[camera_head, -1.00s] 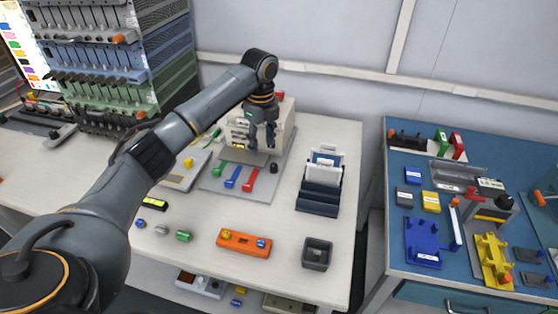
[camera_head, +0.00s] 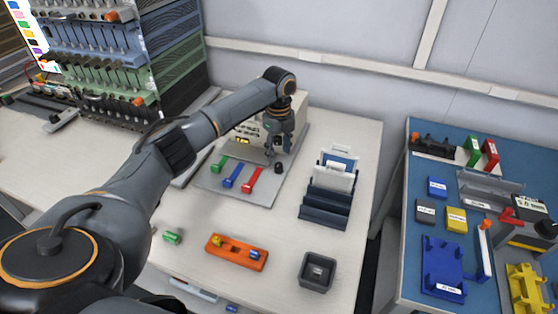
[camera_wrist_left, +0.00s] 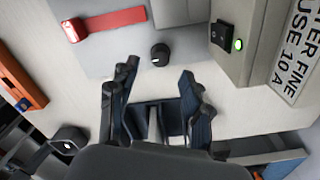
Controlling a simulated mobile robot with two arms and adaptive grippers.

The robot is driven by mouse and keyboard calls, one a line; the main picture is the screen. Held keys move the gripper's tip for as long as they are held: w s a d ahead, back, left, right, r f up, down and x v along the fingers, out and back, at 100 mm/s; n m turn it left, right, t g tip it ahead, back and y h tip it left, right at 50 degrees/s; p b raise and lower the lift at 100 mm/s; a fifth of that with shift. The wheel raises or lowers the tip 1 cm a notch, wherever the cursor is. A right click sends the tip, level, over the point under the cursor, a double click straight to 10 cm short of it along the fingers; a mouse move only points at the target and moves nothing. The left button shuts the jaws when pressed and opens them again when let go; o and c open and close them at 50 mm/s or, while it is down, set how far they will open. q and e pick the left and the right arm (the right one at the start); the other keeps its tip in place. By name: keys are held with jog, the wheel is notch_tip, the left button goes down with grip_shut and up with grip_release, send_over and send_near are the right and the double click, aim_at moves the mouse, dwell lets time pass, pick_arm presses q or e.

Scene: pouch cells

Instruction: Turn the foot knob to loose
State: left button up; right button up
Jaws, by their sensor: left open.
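The foot knob (camera_head: 278,168) is a small black round knob on the grey base plate (camera_head: 222,196), near the plate's right edge. In the left wrist view the knob (camera_wrist_left: 159,54) shows a short white mark on its top. My left gripper (camera_head: 279,154) is open, pointing down just above and behind the knob in the head view. In the left wrist view its two spread fingertips (camera_wrist_left: 158,76) lie either side of the line to the knob. Nothing is between the fingers, and they appear apart from the knob. My right gripper is not in view.
A beige unit (camera_head: 297,108) with a green-lit button stands behind the knob. Green, blue and red levers (camera_head: 252,180) lie left of it. A dark rack (camera_head: 327,204) stands to the right. An orange block (camera_head: 236,254) and a grey bin (camera_head: 317,270) sit in front.

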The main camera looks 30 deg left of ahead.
aim_at(279, 164)
pick_arm(q)
notch_tip(279, 164, down, 4)
jog(key=shift+r, duration=0.1)
jog(key=shift+f, duration=0.45)
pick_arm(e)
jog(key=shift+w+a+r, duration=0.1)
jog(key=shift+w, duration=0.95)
pick_arm(q)
grip_shut()
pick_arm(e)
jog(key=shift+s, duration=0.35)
